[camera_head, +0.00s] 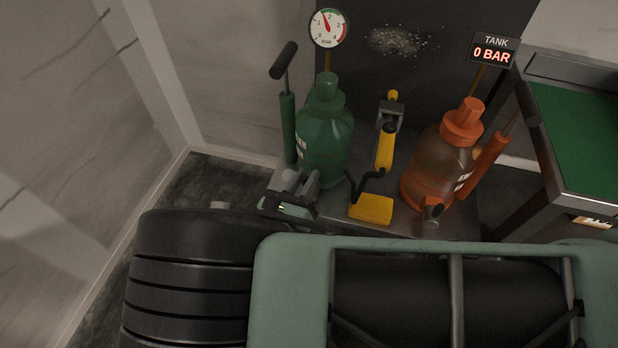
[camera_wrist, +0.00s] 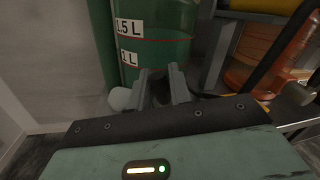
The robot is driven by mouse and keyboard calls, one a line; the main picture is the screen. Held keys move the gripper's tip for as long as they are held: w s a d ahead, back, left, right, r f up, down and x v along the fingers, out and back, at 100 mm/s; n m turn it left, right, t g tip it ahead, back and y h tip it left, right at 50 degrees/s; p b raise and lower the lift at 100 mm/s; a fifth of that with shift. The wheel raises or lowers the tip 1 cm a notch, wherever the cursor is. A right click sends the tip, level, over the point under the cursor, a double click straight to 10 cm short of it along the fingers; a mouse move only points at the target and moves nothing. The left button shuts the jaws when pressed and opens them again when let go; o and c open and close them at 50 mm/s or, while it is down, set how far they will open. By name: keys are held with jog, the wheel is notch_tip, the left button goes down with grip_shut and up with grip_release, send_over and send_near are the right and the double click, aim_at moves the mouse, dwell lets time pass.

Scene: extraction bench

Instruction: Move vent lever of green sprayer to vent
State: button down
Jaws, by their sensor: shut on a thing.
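The green sprayer (camera_head: 325,138) stands upright at the back left of the bench, with a round gauge (camera_head: 328,28) above it; the red needle sits a little below 2. The sprayer's lower body with its litre marks fills the top of the wrist view (camera_wrist: 155,50). My gripper (camera_head: 308,180) is low in front of it, its two fingers (camera_wrist: 161,76) pointing at its base. It is shut on what looks like the vent lever, mostly hidden between the fingers. A pale rounded knob (camera_wrist: 120,98) shows just left of the fingers.
A yellow foot pedal (camera_head: 371,208) lies right of my gripper. An orange sprayer (camera_head: 440,165) with its own dark lever (camera_head: 433,212) stands farther right, under a tank sign (camera_head: 492,50) reading 0 BAR. A green-topped table (camera_head: 580,135) is at far right; a wall is close on the left.

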jog(key=n, duration=0.1)
jog(key=a+n, duration=0.1)
jog(key=n, duration=0.1)
jog(key=f+n+t, duration=0.1)
jog(key=n, duration=0.1)
jog(key=shift+w+a, duration=0.25)
jog(key=shift+a, duration=0.05)
jog(key=shift+w+a+f+n+t+y+b, duration=0.15)
jog(key=shift+a+f+n+b, duration=0.1)
jog(key=shift+n, duration=0.55)
jog(key=shift+a+f+n+t+y+b, duration=0.1)
jog(key=shift+f+n+t, duration=0.1)
jog(key=shift+n, duration=0.6)
jog(key=shift+w+a+f+n+t+y+b, duration=0.15)
jog(key=shift+a+f+n+b, duration=0.1)
jog(key=shift+n, duration=0.55)
jog(key=shift+s, duration=0.15)
jog(key=c, duration=1.3)
grip_release()
jog(key=shift+c, duration=0.2)
jog(key=b+v, duration=0.1)
jog(key=v, duration=1.6)
jog(key=shift+s, duration=0.25)
jog(key=shift+w, duration=0.1)
